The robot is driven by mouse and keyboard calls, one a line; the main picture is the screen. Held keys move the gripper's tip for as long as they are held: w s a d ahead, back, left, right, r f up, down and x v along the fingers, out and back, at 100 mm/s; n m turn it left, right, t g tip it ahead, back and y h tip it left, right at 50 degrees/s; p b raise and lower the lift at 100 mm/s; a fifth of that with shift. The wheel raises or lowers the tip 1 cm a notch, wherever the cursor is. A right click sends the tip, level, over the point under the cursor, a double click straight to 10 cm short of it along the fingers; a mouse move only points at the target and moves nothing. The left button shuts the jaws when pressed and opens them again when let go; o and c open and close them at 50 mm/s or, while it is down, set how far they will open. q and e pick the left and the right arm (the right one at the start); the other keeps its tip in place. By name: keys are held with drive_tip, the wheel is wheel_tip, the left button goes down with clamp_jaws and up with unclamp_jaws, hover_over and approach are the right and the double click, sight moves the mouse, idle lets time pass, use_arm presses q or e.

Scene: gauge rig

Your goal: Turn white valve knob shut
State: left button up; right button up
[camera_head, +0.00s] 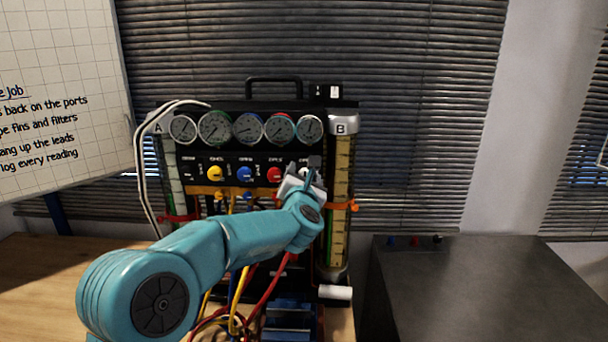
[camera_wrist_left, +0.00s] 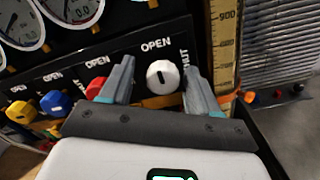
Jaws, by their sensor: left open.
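The white valve knob (camera_wrist_left: 162,76) is at the right end of a row of knobs on the black panel (camera_wrist_left: 130,52). Its dark pointer mark runs nearly upright, toward the word OPEN above it. My left gripper (camera_wrist_left: 160,80) is open, with one finger on each side of the knob; gaps show between the fingers and the knob. My right gripper is not in view.
Red (camera_head: 274,174), blue (camera_head: 245,174) and yellow (camera_head: 215,173) knobs sit to the left, below several round gauges (camera_head: 247,128). Scaled column B (camera_head: 342,180) stands close at the right. Red and yellow hoses hang below. A dark cabinet (camera_head: 480,285) stands to the right.

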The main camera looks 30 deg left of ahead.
use_arm(q)
drive_tip(key=shift+w+d+f, duration=0.1)
drive_tip(key=shift+w, duration=0.05)
drive_tip(key=shift+c, duration=1.2)
drive_tip(key=c, duration=0.8)
